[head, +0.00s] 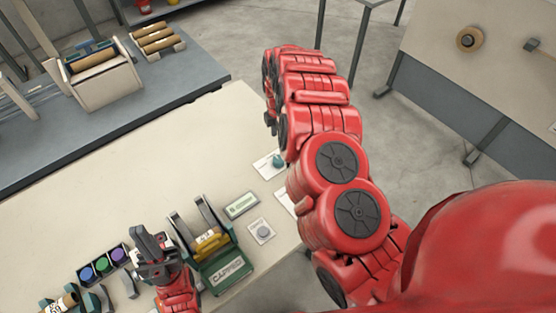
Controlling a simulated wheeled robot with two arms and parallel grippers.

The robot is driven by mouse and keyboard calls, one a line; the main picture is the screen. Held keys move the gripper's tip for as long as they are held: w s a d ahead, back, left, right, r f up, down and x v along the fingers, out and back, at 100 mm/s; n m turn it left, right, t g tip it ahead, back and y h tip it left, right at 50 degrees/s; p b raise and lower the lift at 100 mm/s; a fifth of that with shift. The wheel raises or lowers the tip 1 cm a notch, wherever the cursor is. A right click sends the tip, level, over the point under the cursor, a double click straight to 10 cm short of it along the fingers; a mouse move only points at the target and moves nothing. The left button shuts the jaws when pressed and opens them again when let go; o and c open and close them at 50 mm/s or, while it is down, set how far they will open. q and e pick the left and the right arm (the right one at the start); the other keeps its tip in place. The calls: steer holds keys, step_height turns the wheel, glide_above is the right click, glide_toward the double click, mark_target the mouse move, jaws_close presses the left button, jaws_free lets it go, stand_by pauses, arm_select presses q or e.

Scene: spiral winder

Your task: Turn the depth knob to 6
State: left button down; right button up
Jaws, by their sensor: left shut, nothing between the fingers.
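A teal knob (278,160) stands on a white plate at the right part of the bench, partly beside my right arm. A grey round knob (263,231) sits on another white plate nearer the front. I cannot read the markings on either plate, so I cannot tell which is the depth knob or its setting. My left gripper (146,241) is shut and empty over the front of the bench, left of both knobs and apart from them. My right arm reaches up across the middle of the view, and its gripper does not show.
A green-framed device (222,272) with a yellow roll stands right of my left gripper. A small green display (241,206) lies beside it. A tray with coloured round pieces (103,265) is at the left. The pale bench top (150,150) is clear farther back.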

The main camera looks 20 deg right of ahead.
steer(key=p, duration=0.2)
glide_above(278, 159)
steer(key=f, duration=0.6)
steer(key=shift+d+f, duration=0.2)
steer(key=shift+f, duration=0.15)
step_height(278, 159, down, 3)
steer(key=shift+w+f+b, duration=0.1)
steer(key=shift+b, duration=0.25)
steer(key=shift+a+f, duration=0.15)
steer(key=shift+f, duration=0.45)
jaws_close()
